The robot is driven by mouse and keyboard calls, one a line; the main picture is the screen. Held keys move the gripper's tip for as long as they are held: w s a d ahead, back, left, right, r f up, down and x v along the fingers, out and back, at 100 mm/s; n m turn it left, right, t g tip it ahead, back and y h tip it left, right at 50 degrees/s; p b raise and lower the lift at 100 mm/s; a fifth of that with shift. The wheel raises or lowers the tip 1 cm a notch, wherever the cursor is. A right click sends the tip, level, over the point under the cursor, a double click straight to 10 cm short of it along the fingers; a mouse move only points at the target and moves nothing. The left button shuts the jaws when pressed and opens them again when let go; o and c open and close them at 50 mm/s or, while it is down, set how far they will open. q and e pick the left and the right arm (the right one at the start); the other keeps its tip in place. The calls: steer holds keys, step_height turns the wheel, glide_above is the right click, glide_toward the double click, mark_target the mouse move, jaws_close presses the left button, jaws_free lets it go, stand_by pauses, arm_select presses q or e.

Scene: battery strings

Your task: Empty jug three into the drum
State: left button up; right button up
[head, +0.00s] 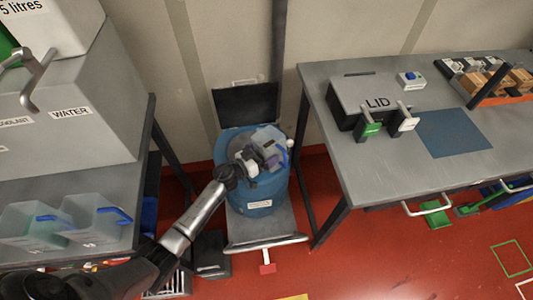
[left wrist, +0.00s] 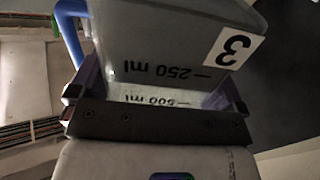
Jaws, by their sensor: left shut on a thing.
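Jug three (left wrist: 180,45) is a translucent grey jug with a white "3" label, volume marks and a blue handle. In the left wrist view its marks read upside down. My left gripper (left wrist: 155,95) is shut on it. In the head view the jug (head: 267,137) is over the blue drum (head: 262,198), with my left gripper (head: 268,156) beside it. I cannot tell how far the jug is tilted or whether liquid is flowing. My right gripper is not in view.
Two jugs with blue handles (head: 35,222) (head: 92,216) stand on the left bench. A grey box marked WATER (head: 75,130) is above them. The right table (head: 345,165) holds a box marked LID (head: 375,92) and a blue mat (head: 453,133). A dark panel (head: 246,104) stands behind the drum.

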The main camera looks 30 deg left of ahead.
arm_select(q)
steer(key=shift+w+a+f+n+b, duration=0.25)
steer(key=shift+a+f+n+b, duration=0.05)
steer(key=shift+a+n, duration=0.1)
steer(key=shift+a+r, duration=0.1)
steer(key=shift+r, duration=0.15)
steer(key=shift+s+n+p, duration=0.1)
steer(key=shift+n+p, duration=0.4)
steer(key=shift+p, duration=0.6)
steer(key=shift+f+n+p, duration=0.15)
steer(key=shift+n+p, duration=0.15)
steer(key=shift+p, duration=0.05)
